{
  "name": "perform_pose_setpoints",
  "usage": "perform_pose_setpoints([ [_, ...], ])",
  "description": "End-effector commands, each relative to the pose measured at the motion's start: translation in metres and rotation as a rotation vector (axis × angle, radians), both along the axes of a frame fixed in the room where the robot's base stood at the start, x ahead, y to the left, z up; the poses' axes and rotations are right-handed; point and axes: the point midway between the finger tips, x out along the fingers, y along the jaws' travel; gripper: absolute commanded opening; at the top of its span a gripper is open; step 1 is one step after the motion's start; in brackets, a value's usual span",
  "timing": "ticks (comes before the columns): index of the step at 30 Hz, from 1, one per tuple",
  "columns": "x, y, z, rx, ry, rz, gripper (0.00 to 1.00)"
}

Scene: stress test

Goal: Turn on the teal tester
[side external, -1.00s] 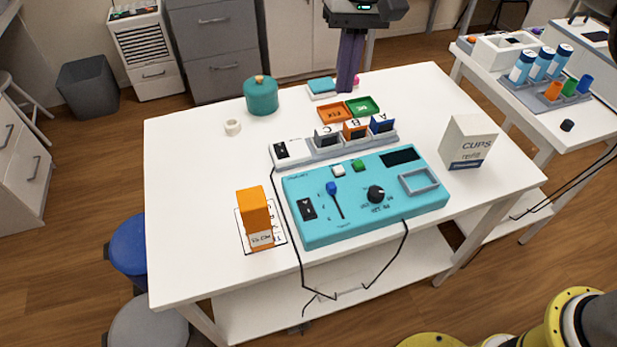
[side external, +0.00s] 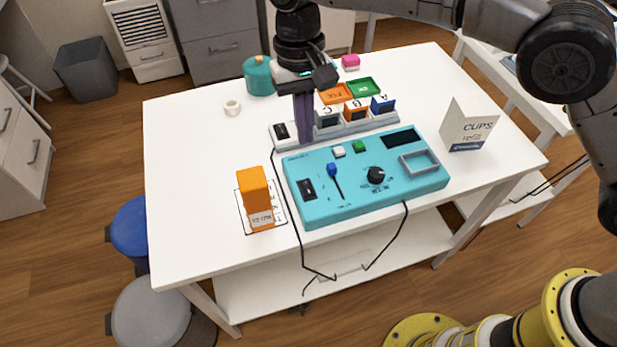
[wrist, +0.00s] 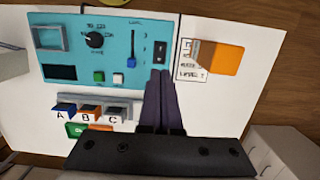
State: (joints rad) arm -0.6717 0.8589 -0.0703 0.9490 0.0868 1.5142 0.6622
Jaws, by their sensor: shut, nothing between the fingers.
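The teal tester (side external: 350,205) lies on the white table. It has a black rocker switch (side external: 306,189) at its left end, a blue-knobbed slider (side external: 332,170), a black dial (side external: 376,175), white (side external: 339,151) and green (side external: 359,146) buttons, and a dark display (side external: 401,139). My gripper (side external: 307,142) is shut and empty, with purple fingers pointing down near the tester's back left edge. In the wrist view its fingertips (wrist: 160,72) appear just below the rocker switch (wrist: 161,48). I cannot tell how high they are or whether they touch. The display (wrist: 59,72) looks dark.
A white box with a black switch (side external: 283,133) and a rack of A, B, C blocks (side external: 356,121) stand behind the tester. Black cables hang off the front edge.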

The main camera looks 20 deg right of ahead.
Motion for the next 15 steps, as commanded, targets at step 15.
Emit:
perform_pose_setpoints([
  [15, -0.014, -0.001, -0.096, -0.002, 0.002, 0.001, 0.0],
])
